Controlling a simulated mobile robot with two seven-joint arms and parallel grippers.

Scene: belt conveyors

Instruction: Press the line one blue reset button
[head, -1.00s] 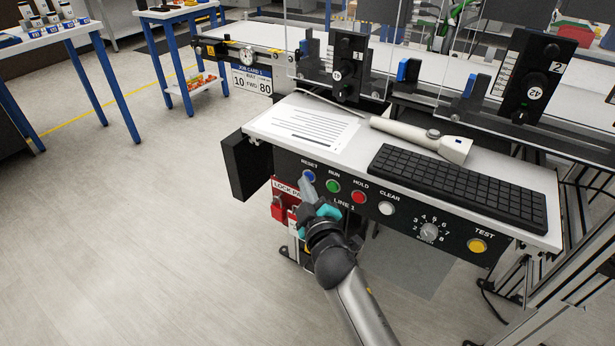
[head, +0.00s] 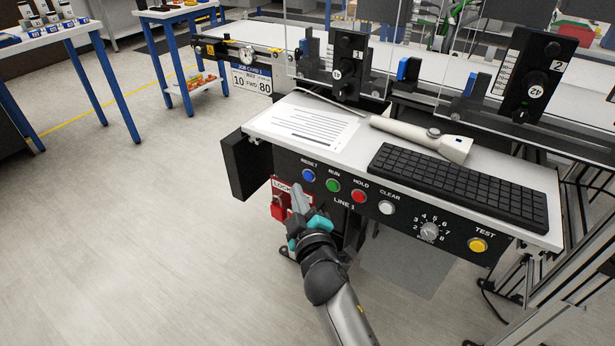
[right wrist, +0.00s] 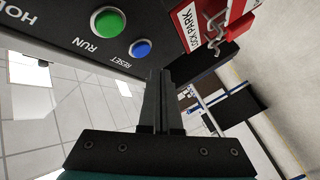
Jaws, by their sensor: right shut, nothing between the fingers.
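The blue reset button (head: 308,175) is at the left end of the black Line 1 panel (head: 345,204), under the label RESET. It also shows in the right wrist view (right wrist: 140,48), near the fingertips. My right gripper (head: 297,190) is shut and empty. Its fingertips are below and a little left of the blue button in the head view, apart from it. In the right wrist view the closed fingers (right wrist: 160,76) point just to the right of the button. My left gripper is not in view.
To the right of the blue button are the green run (head: 333,186), red hold (head: 358,196) and white clear (head: 386,208) buttons. A red lock-park holder (head: 279,206) hangs close by my right gripper. A keyboard (head: 460,188) and scanner-like tool (head: 420,136) lie above the panel.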

